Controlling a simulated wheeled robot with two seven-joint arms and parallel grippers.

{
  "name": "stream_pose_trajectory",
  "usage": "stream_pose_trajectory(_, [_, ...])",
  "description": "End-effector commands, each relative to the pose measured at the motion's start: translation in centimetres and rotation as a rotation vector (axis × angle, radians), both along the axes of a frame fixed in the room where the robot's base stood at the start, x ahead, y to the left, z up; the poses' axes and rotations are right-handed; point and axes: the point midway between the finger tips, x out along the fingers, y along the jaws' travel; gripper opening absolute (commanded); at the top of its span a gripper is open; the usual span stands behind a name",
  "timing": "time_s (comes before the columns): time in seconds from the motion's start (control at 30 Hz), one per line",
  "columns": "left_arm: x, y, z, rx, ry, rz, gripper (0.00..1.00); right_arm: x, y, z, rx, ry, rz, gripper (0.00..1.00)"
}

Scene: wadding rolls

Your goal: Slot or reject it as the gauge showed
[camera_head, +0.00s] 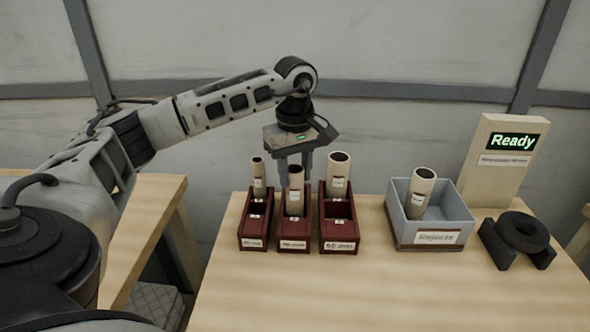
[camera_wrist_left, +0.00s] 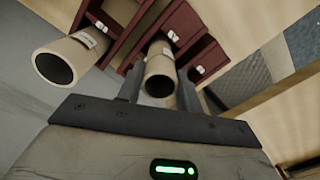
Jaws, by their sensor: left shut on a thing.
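My left gripper (camera_head: 295,165) is shut on the top of the middle wadding roll (camera_head: 295,199), which stands upright in the middle dark-red box (camera_head: 293,232). In the left wrist view the gripper fingers (camera_wrist_left: 158,88) flank this roll (camera_wrist_left: 161,66). A thin roll (camera_head: 258,180) stands in the left red box (camera_head: 254,233), and a wide roll (camera_head: 338,181) in the right red box (camera_head: 340,236). A roll (camera_head: 420,193) leans in the grey Rejects bin (camera_head: 459,216). The gauge's display (camera_head: 513,141) reads "Ready". My right gripper is out of view.
A black ring on a cradle (camera_head: 523,235) sits at the right, in front of the gauge's wooden panel (camera_head: 487,165). The front of the table (camera_head: 390,295) is clear. Another wooden table (camera_head: 150,215) stands at the left, across a gap.

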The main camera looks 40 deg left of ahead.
Motion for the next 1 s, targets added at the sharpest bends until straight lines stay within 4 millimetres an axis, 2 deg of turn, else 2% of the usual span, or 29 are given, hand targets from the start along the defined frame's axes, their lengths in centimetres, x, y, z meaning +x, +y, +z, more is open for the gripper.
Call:
stream_pose_trajectory(0.07, [0.0,0.0,0.0,0.0,0.0,0.0,0.23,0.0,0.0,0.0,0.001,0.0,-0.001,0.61])
stream_pose_trajectory(0.1, [0.0,0.0,0.0,0.0,0.0,0.0,0.38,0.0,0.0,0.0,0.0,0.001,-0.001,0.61])
stream_pose_trajectory(0.2, [0.0,0.0,0.0,0.0,0.0,0.0,0.61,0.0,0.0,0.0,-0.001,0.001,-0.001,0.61])
stream_pose_trajectory(0.47, [0.0,0.0,0.1,0.0,0.0,0.0,0.61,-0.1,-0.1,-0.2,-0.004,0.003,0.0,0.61])
stream_pose_trajectory(0.63, [0.1,0.0,1.4,0.0,-0.004,0.0,0.61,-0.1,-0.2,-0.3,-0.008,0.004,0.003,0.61])
stream_pose_trajectory(0.77, [0.1,-0.1,4.0,-0.001,-0.006,-0.001,0.61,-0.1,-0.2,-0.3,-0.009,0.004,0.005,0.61])
stream_pose_trajectory(1.0, [0.1,-0.1,10.1,-0.001,-0.006,0.0,0.61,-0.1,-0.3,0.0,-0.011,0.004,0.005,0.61])
